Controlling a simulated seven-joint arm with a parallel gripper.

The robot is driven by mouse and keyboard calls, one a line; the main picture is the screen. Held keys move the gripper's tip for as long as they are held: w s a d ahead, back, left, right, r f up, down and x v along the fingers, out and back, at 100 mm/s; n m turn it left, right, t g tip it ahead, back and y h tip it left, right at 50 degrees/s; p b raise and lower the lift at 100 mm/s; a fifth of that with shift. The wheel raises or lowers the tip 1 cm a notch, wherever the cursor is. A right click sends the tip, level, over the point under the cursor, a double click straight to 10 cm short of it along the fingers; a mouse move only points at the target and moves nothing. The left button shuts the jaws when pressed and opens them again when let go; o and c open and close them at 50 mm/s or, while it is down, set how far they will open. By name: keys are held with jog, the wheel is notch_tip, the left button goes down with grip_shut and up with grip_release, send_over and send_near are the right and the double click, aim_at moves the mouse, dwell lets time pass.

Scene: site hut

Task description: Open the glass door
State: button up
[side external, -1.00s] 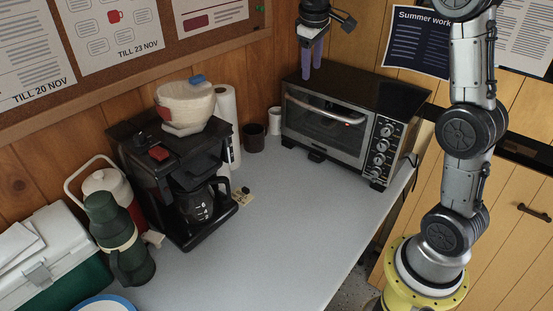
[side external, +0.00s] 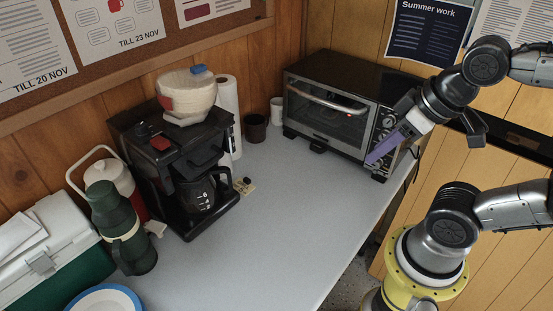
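The toaster oven (side external: 385,72) stands at the back of the counter. Its glass door (side external: 322,120) is shut, with a light bar handle (side external: 325,102) across the top. My gripper (side external: 371,161) has purple fingers and is at the right front of the oven, pointing down and left. The fingers overlap the lower door edge and the control knobs in this view; whether they touch the oven I cannot tell. They line up one behind the other, so the gap between them is hidden. Nothing shows in them.
A coffee maker (side external: 150,160) with a glass jug (side external: 196,199) stands on the left. A dark cup (side external: 255,128), a white cup (side external: 277,111) and a paper roll (side external: 229,105) stand left of the oven. The counter (side external: 275,225) before the oven is clear.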

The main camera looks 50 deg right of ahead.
jog(key=shift+m, duration=0.3)
jog(key=shift+c, duration=1.1)
jog(key=r+m, duration=0.1)
jog(key=r, duration=0.1)
jog(key=r+m, duration=0.1)
jog(key=r, duration=0.1)
jog(key=shift+w+a, duration=0.1)
jog(key=shift+w, duration=0.3)
grip_shut()
jog(key=w+d+r+m+g, duration=0.1)
jog(key=w+d+r+m, duration=0.35)
jog(key=w, duration=0.35)
jog(key=w+d+r+m+g, duration=0.2)
jog(key=w+d+r+m, duration=0.3)
jog(key=w, duration=0.3)
jog(key=w+d+f+m+g, duration=0.1)
jog(key=w+d+f+m, duration=0.3)
jog(key=w+d, duration=0.5)
jog(key=d+f+m+g+y, duration=0.1)
jog(key=d+f+g, duration=0.1)
jog(key=d+f, duration=0.75)
notch_tip(320, 180, down, 9)
jog(key=shift+s+a, duration=0.15)
jog(key=shift+s, duration=0.05)
